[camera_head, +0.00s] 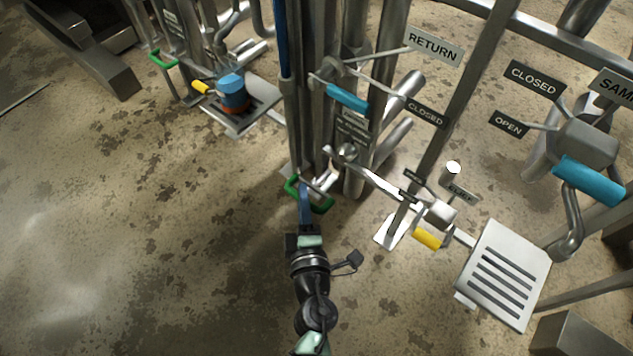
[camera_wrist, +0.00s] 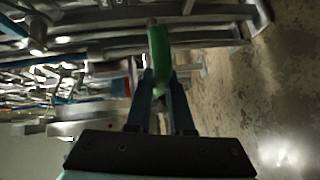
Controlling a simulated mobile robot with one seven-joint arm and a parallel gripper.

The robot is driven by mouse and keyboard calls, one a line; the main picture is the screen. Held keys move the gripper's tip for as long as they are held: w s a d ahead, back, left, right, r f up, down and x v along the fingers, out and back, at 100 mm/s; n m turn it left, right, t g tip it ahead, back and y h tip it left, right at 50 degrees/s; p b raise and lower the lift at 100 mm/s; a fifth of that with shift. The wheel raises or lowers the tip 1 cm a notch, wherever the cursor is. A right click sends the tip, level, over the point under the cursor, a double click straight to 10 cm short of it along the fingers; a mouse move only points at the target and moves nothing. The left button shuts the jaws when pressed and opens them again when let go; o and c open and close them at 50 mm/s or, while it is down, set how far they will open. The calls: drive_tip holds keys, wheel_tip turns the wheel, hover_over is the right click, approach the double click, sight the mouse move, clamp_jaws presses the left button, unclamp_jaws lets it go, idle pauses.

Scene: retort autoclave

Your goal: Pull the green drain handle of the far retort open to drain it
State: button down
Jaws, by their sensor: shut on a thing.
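A green handle (camera_head: 322,207) is at the foot of the pipework in the middle of the head view. My gripper (camera_head: 305,192) reaches it from below in the picture, and its fingers hide part of the handle. In the wrist view the green handle (camera_wrist: 159,50) stands upright between the two fingertips. My gripper (camera_wrist: 160,84) is shut on it there. A second green handle (camera_head: 162,60) is at the upper left of the head view, well apart from my gripper.
A yellow handle (camera_head: 426,238) and a slotted tray (camera_head: 505,272) are to the right. A blue handle (camera_head: 347,97) is above. A blue cup (camera_head: 233,92) stands on another slotted tray (camera_head: 237,127) at upper left. Floor (camera_head: 150,240) left of my arm is clear.

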drive_tip(key=shift+s+a, duration=0.2)
drive_tip(key=shift+s, duration=0.1)
drive_tip(key=c, duration=0.8)
unclamp_jaws()
drive_tip(key=p+v, duration=0.3)
drive_tip(key=v, duration=1)
drive_tip(key=shift+p, duration=0.3)
drive_tip(key=shift+d, duration=0.1)
